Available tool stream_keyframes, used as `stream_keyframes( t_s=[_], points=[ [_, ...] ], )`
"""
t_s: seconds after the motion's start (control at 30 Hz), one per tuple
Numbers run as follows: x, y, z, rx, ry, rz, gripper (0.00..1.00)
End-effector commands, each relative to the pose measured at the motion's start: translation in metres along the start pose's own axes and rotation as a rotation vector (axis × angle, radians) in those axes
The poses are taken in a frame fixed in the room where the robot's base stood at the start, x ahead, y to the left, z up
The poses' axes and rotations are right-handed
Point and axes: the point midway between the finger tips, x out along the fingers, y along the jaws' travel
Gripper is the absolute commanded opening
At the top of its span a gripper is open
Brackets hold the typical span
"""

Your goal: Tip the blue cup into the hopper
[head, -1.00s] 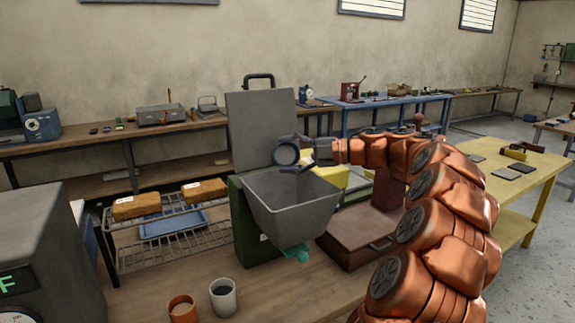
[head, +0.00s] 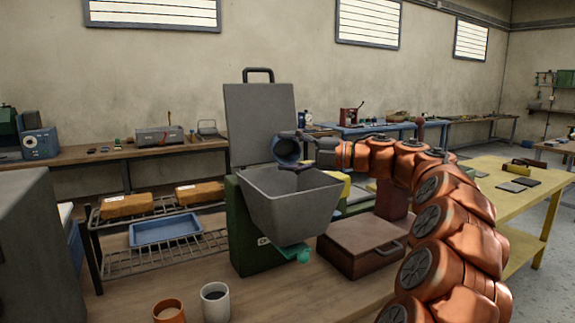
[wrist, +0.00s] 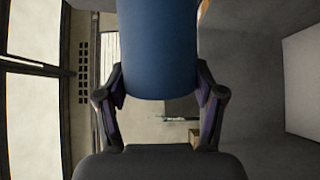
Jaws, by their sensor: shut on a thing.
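The blue cup (head: 287,151) is in my gripper (head: 304,150), above the grey hopper (head: 291,211). In the head view the cup lies tipped on its side, its dark round mouth facing the camera. I cannot make out any contents in it or falling from it. In the wrist view the cup's smooth blue wall (wrist: 160,48) fills the upper middle, with a finger of my gripper (wrist: 161,88) closed against each side. The hopper is a wide, tapering bin on a green machine body (head: 247,245). Its inner floor is mostly hidden by its front wall.
A grey upright lid (head: 258,120) with a handle stands behind the hopper. A brown case (head: 360,242) lies right of it. An orange cup (head: 168,311) and a pale mug (head: 215,303) stand in front. A wire rack (head: 165,252) with a blue tray (head: 165,230) is left.

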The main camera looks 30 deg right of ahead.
Motion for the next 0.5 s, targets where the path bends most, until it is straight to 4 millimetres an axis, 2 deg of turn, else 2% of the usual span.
stream_keyframes(
  t_s=[0.03, 0.5],
  points=[
    [0.0, -0.0073, -0.0006, -0.016, 0.0, 0.007, 0.32],
    [-0.0024, -0.0102, -0.0057, -0.186, 0.001, 0.078, 0.32]
  ],
)
